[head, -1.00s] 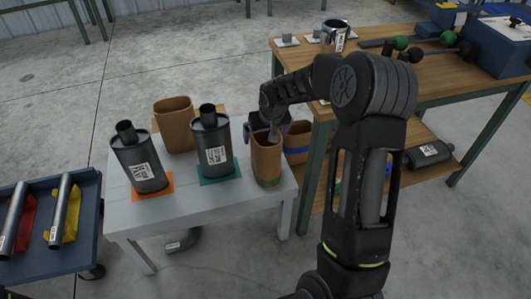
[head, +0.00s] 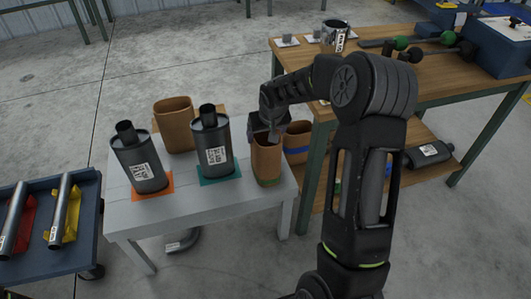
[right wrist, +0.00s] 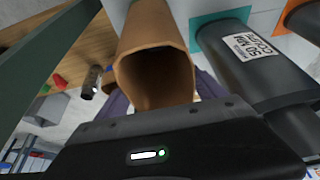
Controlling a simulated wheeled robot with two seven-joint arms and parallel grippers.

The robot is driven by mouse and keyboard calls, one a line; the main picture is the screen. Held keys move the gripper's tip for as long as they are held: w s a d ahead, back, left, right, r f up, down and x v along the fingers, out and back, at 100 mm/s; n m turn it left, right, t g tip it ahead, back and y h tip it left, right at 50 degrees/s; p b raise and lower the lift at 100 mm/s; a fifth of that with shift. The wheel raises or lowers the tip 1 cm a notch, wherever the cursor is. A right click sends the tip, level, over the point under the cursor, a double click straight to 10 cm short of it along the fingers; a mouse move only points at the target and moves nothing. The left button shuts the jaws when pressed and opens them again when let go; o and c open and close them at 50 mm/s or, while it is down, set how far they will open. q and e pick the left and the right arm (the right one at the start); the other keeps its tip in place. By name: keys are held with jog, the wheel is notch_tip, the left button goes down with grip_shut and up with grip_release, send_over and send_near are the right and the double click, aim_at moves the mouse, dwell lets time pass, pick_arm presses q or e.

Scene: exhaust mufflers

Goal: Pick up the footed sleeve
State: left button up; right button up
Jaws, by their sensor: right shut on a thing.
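A tan-brown, open-topped sleeve (head: 267,163) with green at its lower edge stands upright at the right end of the pale grey table (head: 225,198). I take it for the footed sleeve; its foot is hard to make out. My right gripper (head: 268,132) is over its top, shut on it. In the right wrist view the sleeve (right wrist: 155,45) sits between the purple fingers (right wrist: 160,95), its open mouth towards the camera. The sleeve appears still on the table. My left gripper is not in view.
Two dark mufflers stand to the left, on an orange mat (head: 168,187) and a teal mat (head: 232,174). Another brown sleeve (head: 174,127) stands behind them. A blue-banded brown container (head: 299,143) is just right of the held sleeve, near the wooden workbench (head: 300,62).

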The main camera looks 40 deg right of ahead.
jog(key=shift+c, duration=1)
notch_tip(320, 180, up, 10)
jog(key=p, duration=0.2)
jog(key=shift+s+a, duration=0.1)
